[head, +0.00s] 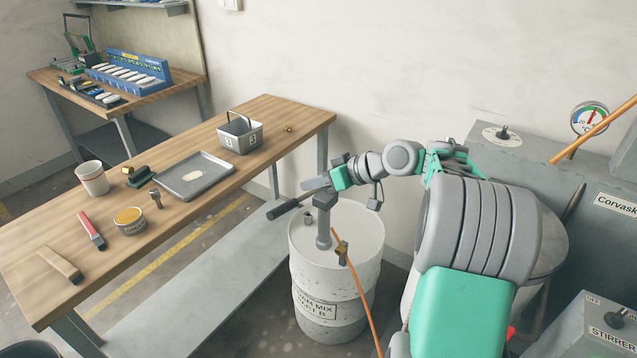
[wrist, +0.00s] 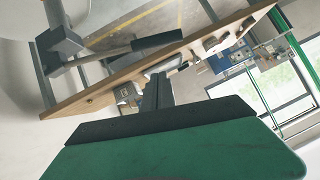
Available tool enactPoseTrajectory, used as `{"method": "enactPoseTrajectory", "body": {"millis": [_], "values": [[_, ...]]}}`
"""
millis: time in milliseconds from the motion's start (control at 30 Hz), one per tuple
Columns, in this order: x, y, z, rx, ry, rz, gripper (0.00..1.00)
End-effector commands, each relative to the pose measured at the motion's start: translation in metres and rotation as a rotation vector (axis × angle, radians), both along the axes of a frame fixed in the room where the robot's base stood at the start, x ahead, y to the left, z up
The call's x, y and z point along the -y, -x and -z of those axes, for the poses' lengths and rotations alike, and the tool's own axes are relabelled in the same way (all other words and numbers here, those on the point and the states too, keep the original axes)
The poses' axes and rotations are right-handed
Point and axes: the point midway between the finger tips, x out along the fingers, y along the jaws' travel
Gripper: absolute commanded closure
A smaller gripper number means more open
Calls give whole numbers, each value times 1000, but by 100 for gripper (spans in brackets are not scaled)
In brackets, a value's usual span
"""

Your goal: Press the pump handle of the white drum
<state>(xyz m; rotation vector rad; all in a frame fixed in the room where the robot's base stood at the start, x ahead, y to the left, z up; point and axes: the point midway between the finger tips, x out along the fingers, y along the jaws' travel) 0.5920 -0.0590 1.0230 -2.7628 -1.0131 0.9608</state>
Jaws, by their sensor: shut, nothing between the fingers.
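The white drum (head: 308,268) stands on the floor, labelled in black, with a grey hand pump (head: 323,222) upright on its lid. The pump handle (head: 283,208) has a dark grip and sticks out left from the pump head, sloping slightly down. In the wrist view the handle's grip (wrist: 157,40) and the pump head (wrist: 64,44) show beyond my fingers. My gripper (head: 308,184) is shut and empty, close above the handle near the pump head. I cannot tell whether it touches the handle. The wrist view also shows its fingers (wrist: 158,92) closed together.
A wooden bench (head: 170,225) stands left of the drum, with a metal basket (head: 242,137), a tray (head: 196,176) and tools. A grey machine (head: 600,190) stands at the right.

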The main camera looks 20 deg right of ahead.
Motion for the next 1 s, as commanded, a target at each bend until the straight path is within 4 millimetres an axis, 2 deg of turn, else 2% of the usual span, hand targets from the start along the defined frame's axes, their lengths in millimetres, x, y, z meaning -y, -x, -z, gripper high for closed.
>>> {"method": "enactPoseTrajectory", "body": {"millis": [233,433,1000], "values": [[-35,-32,28,-1,0,-5,100],[-42,-31,58,0,1,-1,100],[-39,-30,72,9,13,8,100]]}}
